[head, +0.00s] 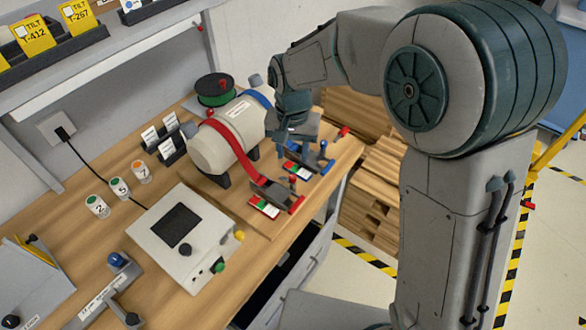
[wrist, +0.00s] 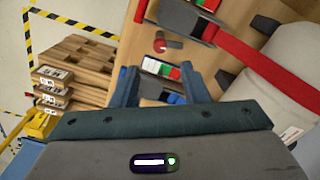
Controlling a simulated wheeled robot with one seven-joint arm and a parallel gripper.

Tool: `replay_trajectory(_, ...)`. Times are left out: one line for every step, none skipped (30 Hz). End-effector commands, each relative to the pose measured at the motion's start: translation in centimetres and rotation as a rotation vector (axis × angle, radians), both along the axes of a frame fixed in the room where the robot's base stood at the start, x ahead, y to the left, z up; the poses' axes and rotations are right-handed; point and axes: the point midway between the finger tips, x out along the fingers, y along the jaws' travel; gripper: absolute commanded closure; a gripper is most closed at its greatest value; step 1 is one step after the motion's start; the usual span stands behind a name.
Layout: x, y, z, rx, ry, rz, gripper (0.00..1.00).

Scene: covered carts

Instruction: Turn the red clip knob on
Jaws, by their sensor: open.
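The red clip (head: 270,192) sits on the wooden board at the end of a red strap (head: 233,152) around a beige tank (head: 222,138). It has a red end bar (head: 297,205) and a green-and-red label (head: 264,207). A small red knob (head: 293,179) stands beside it, on the blue clip's side; it also shows in the wrist view (wrist: 160,45). My gripper (head: 292,137) is open and empty above the blue clip (head: 308,160), behind the red clip. In the wrist view my fingers (wrist: 160,72) straddle the blue clip's label; the red clip (wrist: 188,20) lies beyond them.
A blue knob (head: 323,146) stands close to my gripper. The tank and blue strap (head: 257,97) are just left of it. A control box (head: 185,238) stands in front on the bench. Wooden pallets (head: 372,185) lie on the floor to the right.

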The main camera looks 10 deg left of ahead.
Motion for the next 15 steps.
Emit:
replay_trajectory(-0.1, 0.0, -1.1, -0.004, 0.005, 0.0, 0.59)
replay_trajectory(-0.1, -0.1, -1.7, -0.004, 0.005, 0.0, 0.59)
replay_trajectory(-0.1, -0.1, -2.6, -0.004, 0.005, 0.0, 0.59)
replay_trajectory(-0.1, -0.1, -3.2, -0.003, 0.005, 0.0, 0.59)
replay_trajectory(-0.1, -0.1, -3.8, -0.003, 0.005, 0.001, 0.59)
replay_trajectory(-0.1, -0.1, -4.6, -0.003, 0.005, 0.001, 0.59)
replay_trajectory(-0.1, -0.1, -5.1, -0.003, 0.004, 0.001, 0.59)
replay_trajectory(-0.1, -0.1, -5.6, -0.003, 0.004, 0.001, 0.59)
replay_trajectory(-0.1, 0.0, -6.2, -0.002, 0.003, 0.001, 0.59)
replay_trajectory(0.0, 0.0, -6.5, -0.002, 0.002, 0.001, 0.59)
replay_trajectory(0.0, 0.0, -6.9, -0.002, 0.002, 0.001, 0.59)
replay_trajectory(0.0, 0.0, -7.3, -0.001, 0.001, 0.001, 0.59)
replay_trajectory(0.0, 0.0, -7.5, -0.001, 0.001, 0.001, 0.59)
replay_trajectory(0.0, 0.0, -7.7, -0.001, 0.001, 0.001, 0.59)
replay_trajectory(0.0, 0.0, -7.9, -0.001, 0.001, 0.001, 0.59)
